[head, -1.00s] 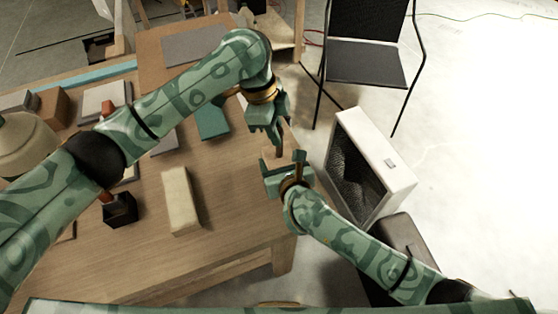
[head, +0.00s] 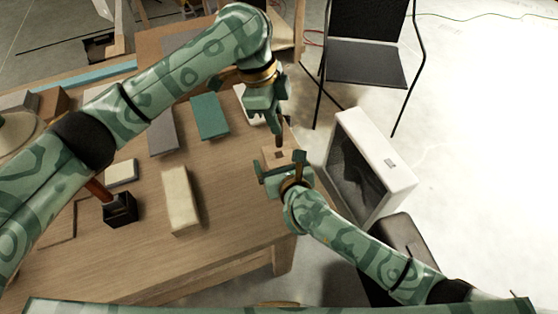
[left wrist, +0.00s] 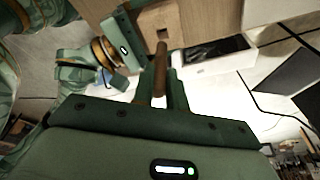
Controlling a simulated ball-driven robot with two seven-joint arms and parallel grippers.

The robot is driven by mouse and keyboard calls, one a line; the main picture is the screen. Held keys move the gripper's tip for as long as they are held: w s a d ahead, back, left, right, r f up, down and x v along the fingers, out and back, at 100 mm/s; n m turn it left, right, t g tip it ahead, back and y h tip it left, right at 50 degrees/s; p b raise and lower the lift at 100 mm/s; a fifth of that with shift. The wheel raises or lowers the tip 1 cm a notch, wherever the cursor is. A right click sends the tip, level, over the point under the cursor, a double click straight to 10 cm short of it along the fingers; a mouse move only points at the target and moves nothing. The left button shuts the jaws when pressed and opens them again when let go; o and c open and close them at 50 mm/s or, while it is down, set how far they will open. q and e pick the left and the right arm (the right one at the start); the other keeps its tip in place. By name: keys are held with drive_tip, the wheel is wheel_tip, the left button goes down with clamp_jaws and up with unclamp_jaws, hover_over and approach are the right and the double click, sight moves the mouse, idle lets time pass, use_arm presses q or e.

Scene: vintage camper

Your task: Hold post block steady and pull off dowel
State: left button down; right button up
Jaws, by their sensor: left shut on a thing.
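The post block (head: 270,153) is pale wood and sits at the table's right end. Its square hole shows empty in the left wrist view (left wrist: 150,22). My left gripper (head: 278,122) is above the block, shut on the brown dowel (left wrist: 160,72). The dowel's free end points at the block and appears clear of the hole; the exact gap is hard to judge. My right gripper (head: 281,162) is low at the block's near side with its fingers spread wide. Whether they press on the block cannot be told. It also shows in the left wrist view (left wrist: 125,42).
The wooden table (head: 225,215) holds a cream block (head: 180,200), a black holder (head: 120,208), a teal block (head: 209,117) and several other pieces to the left. A white box-shaped unit (head: 385,160) and a black chair (head: 365,50) stand right of the table.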

drive_tip(key=v, duration=1.2)
